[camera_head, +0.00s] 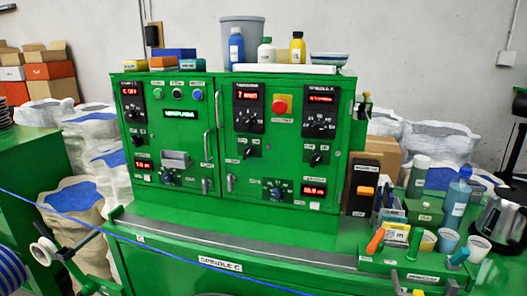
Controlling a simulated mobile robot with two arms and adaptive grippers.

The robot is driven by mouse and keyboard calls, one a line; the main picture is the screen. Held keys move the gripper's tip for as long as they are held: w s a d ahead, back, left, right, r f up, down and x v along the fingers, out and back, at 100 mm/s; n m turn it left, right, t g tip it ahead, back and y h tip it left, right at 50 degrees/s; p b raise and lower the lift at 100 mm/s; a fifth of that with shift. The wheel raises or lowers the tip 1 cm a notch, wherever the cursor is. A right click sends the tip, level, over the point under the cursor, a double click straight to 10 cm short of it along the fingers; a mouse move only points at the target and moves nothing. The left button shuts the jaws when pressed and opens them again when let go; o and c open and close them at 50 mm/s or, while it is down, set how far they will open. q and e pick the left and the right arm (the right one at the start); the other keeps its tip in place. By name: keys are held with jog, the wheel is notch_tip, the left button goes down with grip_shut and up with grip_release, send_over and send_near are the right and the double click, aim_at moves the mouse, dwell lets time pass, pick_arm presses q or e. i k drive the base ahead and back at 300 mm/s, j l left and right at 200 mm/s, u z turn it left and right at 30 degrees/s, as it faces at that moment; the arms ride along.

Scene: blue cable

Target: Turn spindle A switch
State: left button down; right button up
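A green control cabinet (215,208) stands in the middle. Its upper right black panel (320,97) has a red display and a heading starting with "SPINDLE"; its last letter is too small to read surely. A dial (319,125) sits on this panel and a small black rotary switch (317,158) is below it. The upper left panel (132,90) has a similar display, with a black switch (137,140) below. A middle panel (248,97) reads "7 mm" and has a switch (248,151) below. I cannot tell which switch is spindle A. Neither gripper is in view.
A red button (281,106) and door handles (207,145) are on the cabinet front. A blue cable (150,245) crosses the foreground in front of a ledge labelled "SPINDLE C" (220,264). Bottles, cups and tools crowd a tray (385,265) at right. Bottles stand on top.

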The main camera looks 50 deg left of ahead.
aim_at(315, 158)
jog(key=u, duration=1.55)
